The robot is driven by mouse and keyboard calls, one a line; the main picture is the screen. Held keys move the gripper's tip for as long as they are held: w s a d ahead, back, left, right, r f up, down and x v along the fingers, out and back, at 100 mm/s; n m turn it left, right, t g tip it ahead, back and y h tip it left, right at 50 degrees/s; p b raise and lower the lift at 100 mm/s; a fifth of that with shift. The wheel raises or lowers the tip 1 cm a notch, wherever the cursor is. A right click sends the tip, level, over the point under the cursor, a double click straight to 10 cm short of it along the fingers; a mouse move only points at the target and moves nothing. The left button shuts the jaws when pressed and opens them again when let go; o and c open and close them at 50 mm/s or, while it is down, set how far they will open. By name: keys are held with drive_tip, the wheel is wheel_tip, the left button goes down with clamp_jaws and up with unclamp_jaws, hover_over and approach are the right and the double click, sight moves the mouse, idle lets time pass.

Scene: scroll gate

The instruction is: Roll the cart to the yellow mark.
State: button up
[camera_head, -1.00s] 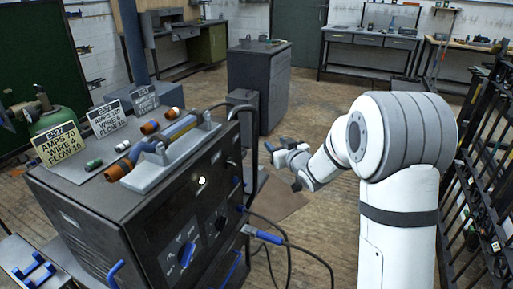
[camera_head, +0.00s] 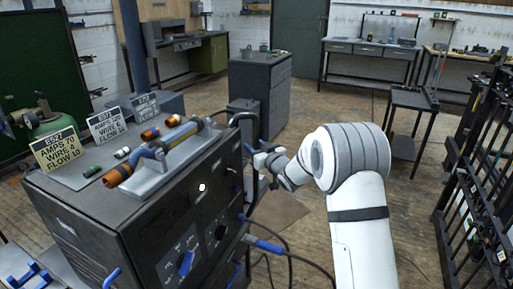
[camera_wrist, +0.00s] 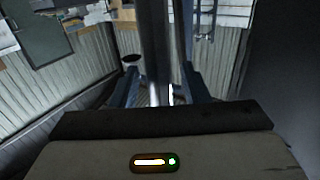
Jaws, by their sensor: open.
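The welding machine (camera_head: 150,215) is a large dark box in the left foreground, with a dark upright tube handle (camera_head: 253,130) at its right end. I take this for the cart, but cannot see wheels. My gripper (camera_head: 262,157), with blue fingers, is open beside this handle. In the wrist view my two blue fingers (camera_wrist: 157,88) stand apart, with dark upright bars (camera_wrist: 153,45) between or just beyond them. I cannot tell whether they touch. A small dark shelf cart (camera_head: 410,100) stands at the right. No yellow mark shows in either view.
A grey cabinet (camera_head: 260,85) stands behind the handle. Black cables (camera_head: 290,255) hang at the machine's right. A black barred rack (camera_head: 480,180) lines the right edge. Workbenches (camera_head: 370,50) stand along the back wall. Wood floor (camera_head: 345,105) is open between cabinet and shelf cart.

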drive_tip(key=shift+c, duration=0.3)
clamp_jaws()
